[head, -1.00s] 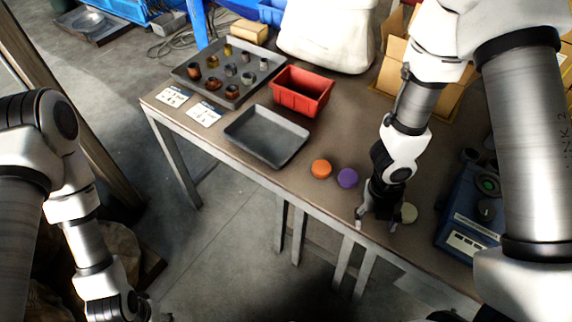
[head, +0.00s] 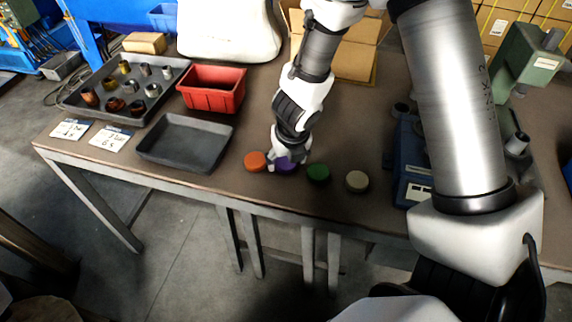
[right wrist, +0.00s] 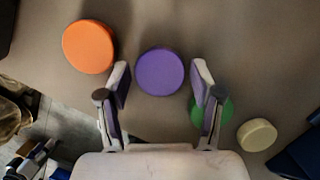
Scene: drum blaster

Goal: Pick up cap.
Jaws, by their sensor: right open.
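Several round caps lie in a row near the front edge of the table (head: 215,180). They are an orange cap (head: 255,161), a purple cap (head: 285,166), a green cap (head: 319,173) and a cream cap (head: 357,181). My right gripper (head: 284,168) is over the purple cap and partly hides it. In the right wrist view the purple cap (right wrist: 160,71) lies between the open fingers (right wrist: 160,78), with a gap on both sides. The orange cap (right wrist: 88,46) is left of the fingers. The green cap (right wrist: 212,108) is partly hidden behind the right finger. My left gripper is out of view.
A black empty tray (head: 186,143) and a red bin (head: 212,88) stand left of the caps. A dark tray (head: 70,103) with several metal parts is farther left. A blue machine (head: 412,160) stands to the right, cardboard boxes (head: 355,60) behind.

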